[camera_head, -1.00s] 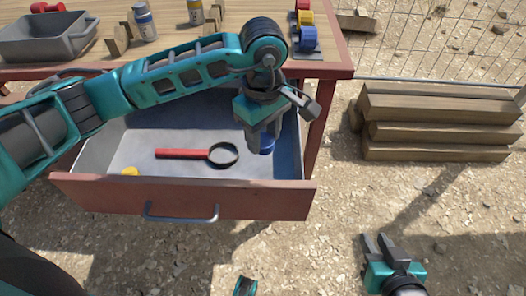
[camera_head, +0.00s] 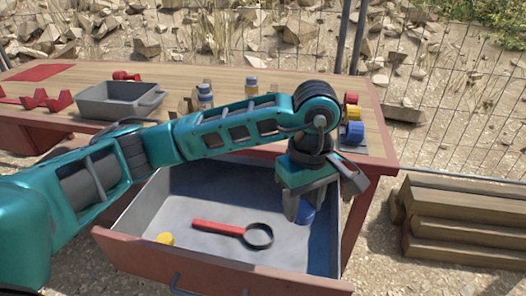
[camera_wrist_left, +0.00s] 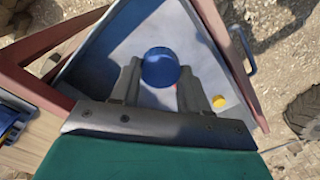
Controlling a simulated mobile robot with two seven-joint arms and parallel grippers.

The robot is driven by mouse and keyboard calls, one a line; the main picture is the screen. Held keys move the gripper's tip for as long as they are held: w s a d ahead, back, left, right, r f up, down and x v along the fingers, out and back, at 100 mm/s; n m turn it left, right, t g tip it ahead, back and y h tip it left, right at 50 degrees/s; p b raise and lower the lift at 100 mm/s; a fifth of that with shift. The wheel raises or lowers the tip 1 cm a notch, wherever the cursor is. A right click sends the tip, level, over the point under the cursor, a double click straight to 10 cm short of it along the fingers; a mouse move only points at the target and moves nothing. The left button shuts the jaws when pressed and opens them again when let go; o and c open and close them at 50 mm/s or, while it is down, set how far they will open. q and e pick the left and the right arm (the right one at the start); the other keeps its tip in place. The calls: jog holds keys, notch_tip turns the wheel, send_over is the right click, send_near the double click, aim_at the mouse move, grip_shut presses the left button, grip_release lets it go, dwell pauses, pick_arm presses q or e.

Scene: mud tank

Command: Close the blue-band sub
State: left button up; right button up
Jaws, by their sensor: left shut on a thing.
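My left gripper (camera_head: 303,206) reaches down into the open drawer (camera_head: 215,270) at its right side. It is shut on a round blue cap (camera_head: 306,213), whose lower part shows between and beside the fingers. In the left wrist view the blue cap (camera_wrist_left: 160,67) sits between the two fingertips, above the drawer floor. A bottle with a bluish band (camera_head: 205,96) stands upright on the table (camera_head: 75,75), partly hidden behind my left arm. A second bottle (camera_head: 251,86) stands to its right. My right gripper is out of view.
A red-handled magnifier (camera_head: 225,229) and a yellow cap (camera_head: 164,238) lie in the drawer. A grey tray (camera_head: 120,101) stands on the table. A rack with red, yellow and blue pieces (camera_head: 354,132) is at the table's right end. Stacked timber (camera_head: 460,220) lies beyond.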

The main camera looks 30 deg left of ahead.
pick_arm(q)
jog(key=a+r+m, duration=0.2)
jog(key=a+m, duration=0.4)
jog(key=m, duration=0.5)
jog(key=shift+r, duration=0.2)
jog(key=shift+a, duration=0.1)
